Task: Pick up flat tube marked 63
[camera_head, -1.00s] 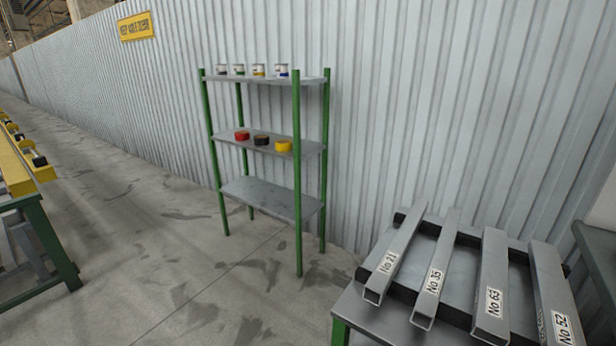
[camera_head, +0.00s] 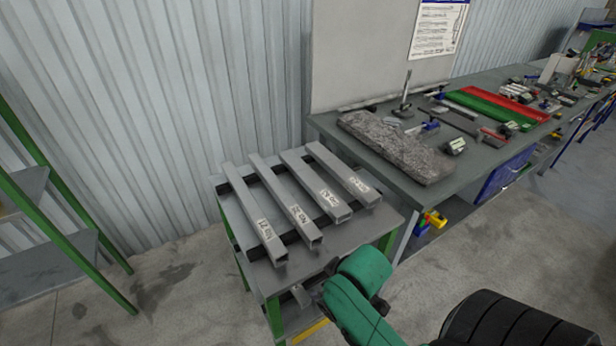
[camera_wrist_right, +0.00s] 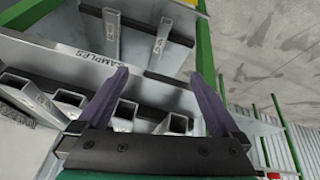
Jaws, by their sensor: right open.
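The flat tube marked 63 (camera_head: 314,182) is a grey square-section tube, third from the left in a row of similar tubes on a grey stand (camera_head: 345,236) in the head view. The tubes marked 21 (camera_head: 252,212) and 35 (camera_head: 284,200) lie to its left, and the one marked 52 (camera_head: 342,174) to its right. My right arm reaches in low at the stand's front right corner. In the right wrist view the right gripper (camera_wrist_right: 159,71) is open, its two purple fingers apart with nothing between them. Tube ends show behind it; I cannot tell which is 63. My left gripper is out of view.
A long grey workbench (camera_head: 385,187) stands right of the stand, with a stone-like slab (camera_head: 398,146) and tools. A green-post shelf (camera_head: 60,240) is at the left. A corrugated wall is behind. A SAMPLES label (camera_wrist_right: 92,62) shows in the wrist view.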

